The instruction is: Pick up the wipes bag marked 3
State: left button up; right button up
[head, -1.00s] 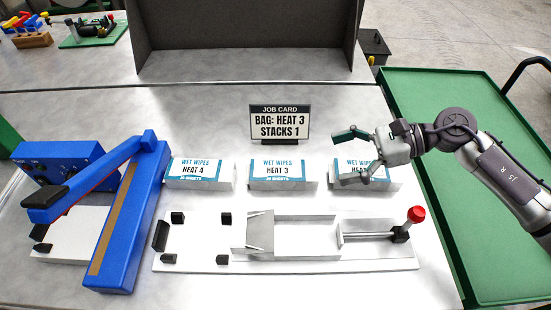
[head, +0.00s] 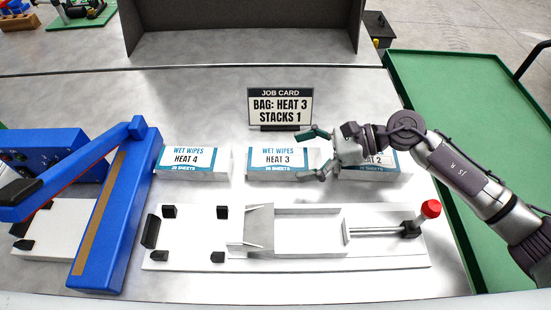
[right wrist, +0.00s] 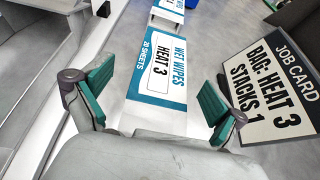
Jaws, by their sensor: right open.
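The wipes bag marked HEAT 3 (head: 283,160) lies flat on the table, white with a blue band, in the middle of a row of three. It also shows in the right wrist view (right wrist: 157,75), ahead of and between the fingers. My right gripper (head: 313,153) is open and empty, at the right end of this bag and partly in front of the bag marked HEAT 2 (head: 375,166). In the right wrist view the two green-padded fingers (right wrist: 158,107) are spread wide. The bag marked HEAT 4 (head: 190,160) lies to the left. My left gripper is out of view.
The job card (head: 280,106) stands close behind the HEAT 3 bag and reads "BAG: HEAT 3, STACKS 1". A white fixture with a red-knobbed pusher (head: 430,209) lies in front. A blue sealer (head: 118,205) stands left, a green surface (head: 450,100) right.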

aim_at(276, 158)
jog(key=x, duration=0.2)
jog(key=p+x, duration=0.1)
jog(key=x, duration=0.1)
jog(key=p+x, duration=0.1)
jog(key=shift+w+a+r, duration=0.15)
jog(key=shift+w+a, duration=0.1)
jog(key=shift+a, duration=0.25)
jog(key=c, duration=1.2)
